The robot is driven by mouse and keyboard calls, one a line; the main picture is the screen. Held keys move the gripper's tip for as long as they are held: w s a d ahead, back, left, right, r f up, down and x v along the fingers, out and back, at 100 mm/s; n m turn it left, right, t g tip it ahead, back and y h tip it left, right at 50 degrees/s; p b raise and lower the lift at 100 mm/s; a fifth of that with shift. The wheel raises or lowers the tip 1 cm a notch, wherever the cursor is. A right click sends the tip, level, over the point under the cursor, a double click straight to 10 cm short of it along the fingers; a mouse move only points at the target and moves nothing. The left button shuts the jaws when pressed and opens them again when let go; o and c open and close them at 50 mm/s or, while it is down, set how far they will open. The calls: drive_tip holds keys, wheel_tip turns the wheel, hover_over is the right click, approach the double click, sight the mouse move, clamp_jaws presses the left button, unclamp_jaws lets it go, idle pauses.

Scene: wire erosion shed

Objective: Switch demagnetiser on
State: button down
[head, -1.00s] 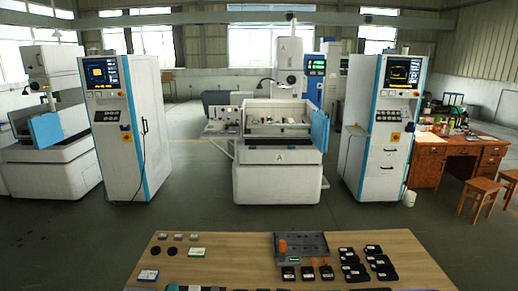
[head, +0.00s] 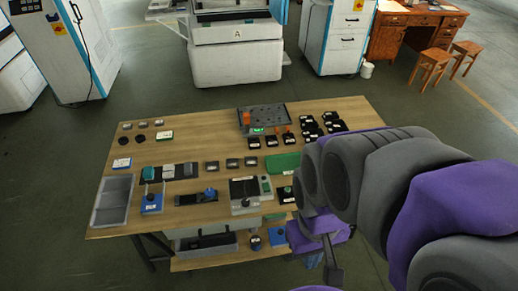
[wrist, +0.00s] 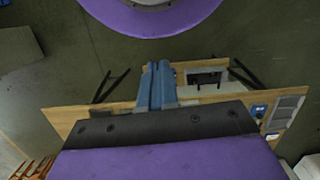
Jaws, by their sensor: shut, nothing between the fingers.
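A light grey box with a dark top plate (head: 244,190) stands near the front edge of the wooden table, right of centre. It looks like the demagnetiser, though its label is too small to read. A narrow panel with a green control (head: 266,185) is on its right side; its switch position cannot be made out. My gripper (wrist: 158,68) shows in the wrist view as two blue-grey fingers closed together, empty. My arm is at the right of the head view, with its end low beside the table's front right corner, apart from the box.
The wooden table (head: 190,118) carries a grey tray (head: 115,200), a blue-based device (head: 152,203), a green case (head: 283,163) and several small black blocks. A lower shelf (head: 185,265) holds more items. Open floor surrounds the table.

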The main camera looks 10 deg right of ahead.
drive_tip(key=w+a+n, duration=0.1)
drive_tip(key=w+n, duration=0.3)
drive_tip(key=w, duration=0.7)
drive_tip(key=n+b, duration=0.3)
drive_tip(key=n, duration=1)
hover_over(267, 190)
drive_tip(key=w, duration=0.2)
wheel_tip(267, 190, down, 19)
drive_tip(key=shift+w+f, duration=0.35)
drive_tip(key=shift+f, duration=0.25)
drive_tip(key=f+b, duration=0.1)
drive_tip(key=f, duration=0.3)
drive_tip(key=s+f+b, duration=0.1)
drive_tip(key=f, duration=0.4)
drive_tip(key=s+f+b, duration=0.1)
drive_tip(key=f, duration=0.3)
drive_tip(key=shift+f+b, duration=0.4)
